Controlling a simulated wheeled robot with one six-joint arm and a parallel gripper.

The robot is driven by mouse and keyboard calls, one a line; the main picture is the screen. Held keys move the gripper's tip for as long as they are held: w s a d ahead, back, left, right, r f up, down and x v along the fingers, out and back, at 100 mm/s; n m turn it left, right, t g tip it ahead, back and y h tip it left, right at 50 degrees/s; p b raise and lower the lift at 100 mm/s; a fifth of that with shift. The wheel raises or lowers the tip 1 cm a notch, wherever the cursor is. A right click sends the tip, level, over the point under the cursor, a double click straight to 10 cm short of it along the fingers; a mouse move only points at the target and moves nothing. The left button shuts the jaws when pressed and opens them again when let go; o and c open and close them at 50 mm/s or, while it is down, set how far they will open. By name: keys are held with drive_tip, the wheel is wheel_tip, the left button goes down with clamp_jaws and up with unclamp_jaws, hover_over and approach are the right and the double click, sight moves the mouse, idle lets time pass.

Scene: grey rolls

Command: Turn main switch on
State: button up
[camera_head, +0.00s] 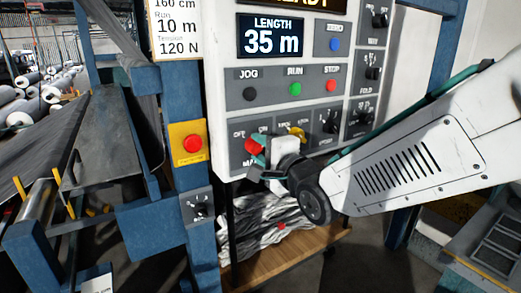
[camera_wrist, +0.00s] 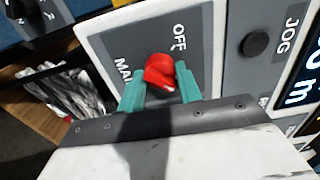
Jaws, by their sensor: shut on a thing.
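The main switch is a red rotary knob (camera_wrist: 160,72) on a grey plate at the lower left of the control panel (camera_head: 222,100). In the wrist view the plate reads "OFF" above the knob and part of "MAIN" beside it. In the head view the red knob (camera_head: 252,146) is partly hidden by my gripper (camera_head: 257,160). The teal fingers of my gripper (camera_wrist: 160,88) are on both sides of the knob and shut on it. The knob's exact turn position is hard to read.
The panel has a black JOG button (camera_head: 249,94), a green RUN button (camera_head: 295,89) and a red STOP button (camera_head: 331,85). A red emergency button (camera_head: 193,143) is on the blue post at left.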

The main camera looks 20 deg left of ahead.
drive_tip(key=o, duration=1)
drive_tip(key=shift+d, duration=0.1)
drive_tip(key=v, duration=0.7)
drive_tip(key=shift+s+d, duration=0.25)
